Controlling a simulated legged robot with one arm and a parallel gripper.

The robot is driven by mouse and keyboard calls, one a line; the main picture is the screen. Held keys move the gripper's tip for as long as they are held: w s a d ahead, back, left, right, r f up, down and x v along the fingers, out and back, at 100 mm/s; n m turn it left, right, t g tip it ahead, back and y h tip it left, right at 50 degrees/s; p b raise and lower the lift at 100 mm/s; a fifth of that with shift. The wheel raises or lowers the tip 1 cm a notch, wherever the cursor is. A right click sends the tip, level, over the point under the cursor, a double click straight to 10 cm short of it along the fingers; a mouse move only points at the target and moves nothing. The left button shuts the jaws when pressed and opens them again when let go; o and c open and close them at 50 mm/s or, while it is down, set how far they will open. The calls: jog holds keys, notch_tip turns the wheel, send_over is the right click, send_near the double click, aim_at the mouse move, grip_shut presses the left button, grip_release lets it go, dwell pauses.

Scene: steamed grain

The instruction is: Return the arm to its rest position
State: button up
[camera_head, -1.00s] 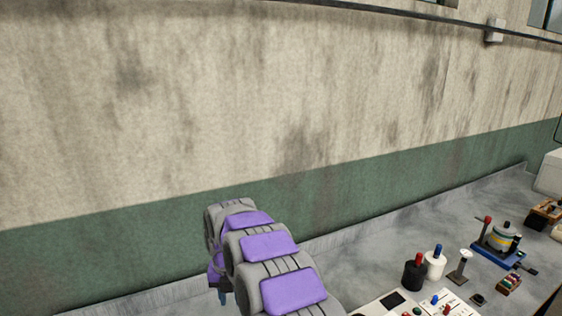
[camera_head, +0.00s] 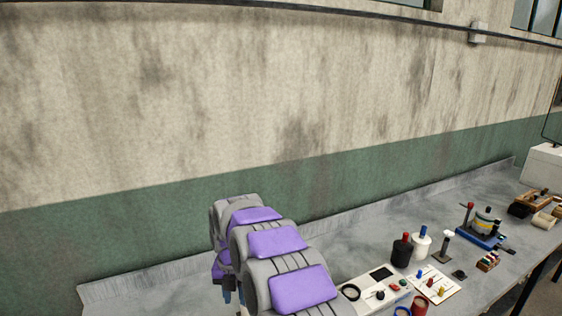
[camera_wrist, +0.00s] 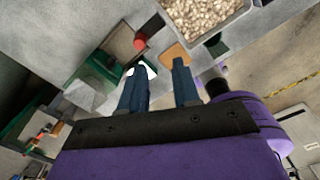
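My arm, grey with purple pads, reaches up from the bottom centre of the head view, over the left part of the bench. My gripper (camera_wrist: 160,82) shows in the wrist view as two dark blue fingers standing apart, with nothing seen between them. In the head view only small bluish parts of it show below the arm's far end; the rest is hidden. A grey tray (camera_wrist: 193,43) filled with pale grain is at the top of the wrist view, beyond the fingertips and apart from them.
The grey bench (camera_head: 345,237) runs along a stained wall (camera_head: 250,90) with a green lower band. On its right stand a black container (camera_head: 401,254), a white container (camera_head: 421,246), a control box (camera_head: 378,291) and a blue-based device (camera_head: 485,240). The bench's back strip is clear.

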jog(key=s+d+r+m+b, duration=0.2)
jog(key=s+d+m+b, duration=0.1)
jog(key=s+d+m, duration=0.5)
jog(key=s+d+r+m+b, duration=0.2)
jog(key=s+d+m, duration=0.6)
jog(key=d+m, duration=0.1)
jog(key=s+d+f+m+b, duration=0.2)
jog(key=s+d+f+m, duration=0.1)
jog(key=s+m, duration=0.6)
jog(key=s+d+f+m+g+b, duration=0.1)
jog(key=s+d+f+m, duration=0.3)
jog(key=s+m, duration=0.5)
jog(key=s+d+b, duration=0.1)
jog(key=s+d, duration=0.1)
jog(key=s, duration=0.3)
jog(key=shift+s+d+f+g, duration=0.2)
jog(key=shift+s+g, duration=0.1)
jog(key=shift+s, duration=0.05)
